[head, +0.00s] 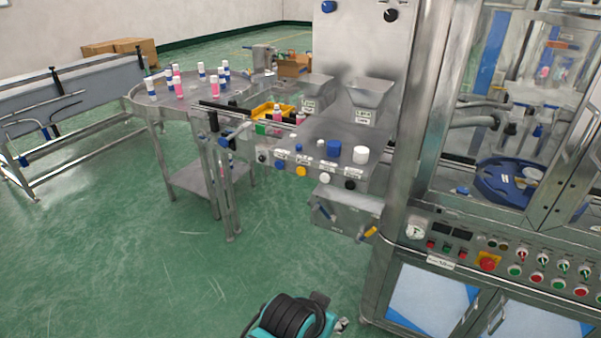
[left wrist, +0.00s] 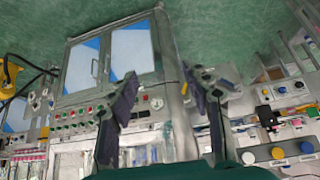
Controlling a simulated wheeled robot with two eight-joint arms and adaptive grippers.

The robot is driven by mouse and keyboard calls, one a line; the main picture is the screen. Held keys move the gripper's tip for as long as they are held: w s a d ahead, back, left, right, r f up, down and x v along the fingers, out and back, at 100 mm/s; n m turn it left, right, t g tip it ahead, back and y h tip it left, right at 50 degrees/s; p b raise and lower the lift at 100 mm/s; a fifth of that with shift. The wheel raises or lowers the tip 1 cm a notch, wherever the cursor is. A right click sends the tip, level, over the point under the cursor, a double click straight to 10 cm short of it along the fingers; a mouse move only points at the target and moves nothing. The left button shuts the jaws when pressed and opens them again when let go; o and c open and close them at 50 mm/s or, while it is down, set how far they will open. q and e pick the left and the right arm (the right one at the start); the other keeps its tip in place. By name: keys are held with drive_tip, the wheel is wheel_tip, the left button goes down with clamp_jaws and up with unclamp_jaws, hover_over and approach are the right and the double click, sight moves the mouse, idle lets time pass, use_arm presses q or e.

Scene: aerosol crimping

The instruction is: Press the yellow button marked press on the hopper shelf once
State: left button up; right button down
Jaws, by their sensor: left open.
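The hopper shelf (head: 345,135) is a steel box right of centre in the head view, with a row of round buttons along its front face. The yellow button (head: 301,171) sits between a blue button (head: 281,164) and a white one (head: 325,178). The shelf shows upside down at the right of the left wrist view, with the yellow button (left wrist: 283,89) small there. My left gripper (left wrist: 160,85) is open and empty, its two dark fingers well apart. It is clear of the shelf, with the button off to the right. My right gripper is not in view.
Labelled hoppers (head: 371,93) stand behind the shelf. A lower steel box (head: 348,210) with blue and yellow valve handles is beneath it. The crimping machine (head: 440,210) stands at right. A round table (head: 140,98) with bottles is at left. Green floor is free in front.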

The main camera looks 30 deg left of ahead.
use_arm(q)
clamp_jaws()
idle(1.1)
